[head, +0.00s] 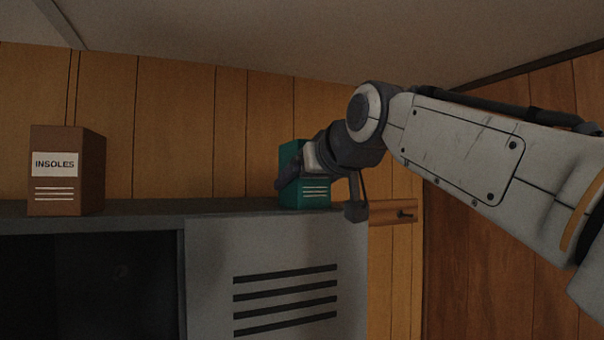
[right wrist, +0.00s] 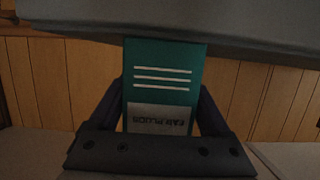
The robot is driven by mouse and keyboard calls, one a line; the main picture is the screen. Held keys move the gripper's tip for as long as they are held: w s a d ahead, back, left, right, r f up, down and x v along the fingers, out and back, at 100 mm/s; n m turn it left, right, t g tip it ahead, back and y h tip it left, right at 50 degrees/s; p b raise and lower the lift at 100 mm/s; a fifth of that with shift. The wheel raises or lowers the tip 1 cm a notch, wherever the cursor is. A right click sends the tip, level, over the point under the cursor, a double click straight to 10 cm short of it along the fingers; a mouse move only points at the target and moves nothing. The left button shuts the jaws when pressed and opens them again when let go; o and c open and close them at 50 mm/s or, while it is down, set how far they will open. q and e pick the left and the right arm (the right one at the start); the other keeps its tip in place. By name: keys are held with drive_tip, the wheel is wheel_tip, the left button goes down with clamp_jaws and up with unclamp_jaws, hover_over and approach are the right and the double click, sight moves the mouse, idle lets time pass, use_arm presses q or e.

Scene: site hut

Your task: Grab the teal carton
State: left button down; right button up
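The teal carton (head: 313,194) stands on top of the grey locker, near its right end. My right gripper (head: 297,168) is at the carton and covers part of it in the head view. In the right wrist view the picture is upside down, and the carton (right wrist: 165,75) sits between the two dark fingers (right wrist: 163,100), one along each side. Its label with "EAR PLUGS" faces that camera. The fingers look close against its sides, but I cannot tell whether they press on it. My left gripper is out of view.
A brown carton marked INSOLES (head: 67,190) stands on the locker top at the left, well apart. The locker (head: 210,260) has a slotted door and a dark open bay. A wooden rail with a hook (head: 395,214) is on the plank wall to the right.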

drive_tip(key=c, duration=0.9)
drive_tip(key=shift+r, duration=0.15)
